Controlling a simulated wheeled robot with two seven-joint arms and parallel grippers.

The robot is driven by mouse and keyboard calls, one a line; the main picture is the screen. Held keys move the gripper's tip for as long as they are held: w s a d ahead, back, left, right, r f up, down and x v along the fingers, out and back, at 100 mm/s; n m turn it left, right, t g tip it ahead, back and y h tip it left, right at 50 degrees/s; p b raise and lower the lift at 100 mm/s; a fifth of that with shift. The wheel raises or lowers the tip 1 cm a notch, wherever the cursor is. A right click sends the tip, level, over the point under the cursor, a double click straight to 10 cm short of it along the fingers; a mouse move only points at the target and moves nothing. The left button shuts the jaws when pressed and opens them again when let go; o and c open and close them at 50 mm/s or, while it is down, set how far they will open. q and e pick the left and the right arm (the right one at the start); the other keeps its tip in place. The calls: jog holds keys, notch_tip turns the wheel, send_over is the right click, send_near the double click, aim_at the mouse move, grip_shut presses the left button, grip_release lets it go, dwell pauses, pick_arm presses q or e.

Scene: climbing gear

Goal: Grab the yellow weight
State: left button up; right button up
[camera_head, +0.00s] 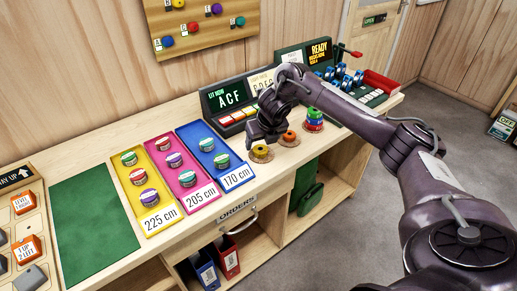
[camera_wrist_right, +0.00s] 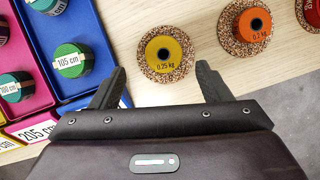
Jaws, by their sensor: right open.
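The yellow weight (camera_wrist_right: 163,58), marked 0.25 kg, is a round disc with a dark centre hole. It sits on a round cork coaster on the wooden counter. In the head view the yellow weight (camera_head: 260,150) is partly hidden by my right gripper (camera_head: 264,140). In the right wrist view my right gripper (camera_wrist_right: 161,78) is open and empty. Its fingers point toward the yellow weight, one to each side, with the weight just ahead between them. I cannot tell the height gap. My left gripper is not in view.
An orange weight (camera_wrist_right: 252,25) stands on its own coaster to the right. A stack of coloured weights (camera_head: 315,119) is farther along. The blue tray (camera_head: 236,177) with coloured cylinders lies close on the left. A black display (camera_head: 228,98) stands behind.

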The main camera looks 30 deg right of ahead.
aim_at(260, 149)
jog(key=shift+d+p+x, duration=0.2)
jog(key=shift+p+x, duration=0.15)
jog(key=shift+x, duration=0.75)
jog(key=x, duration=0.2)
jog(key=shift+f, duration=0.25)
jog(key=shift+w+f, duration=0.15)
jog(key=shift+f, duration=0.1)
jog(key=c, duration=0.4)
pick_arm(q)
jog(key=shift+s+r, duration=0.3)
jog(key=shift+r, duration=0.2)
pick_arm(e)
jog(key=shift+r, duration=0.1)
jog(key=c, duration=0.8)
jog(key=shift+c, duration=0.2)
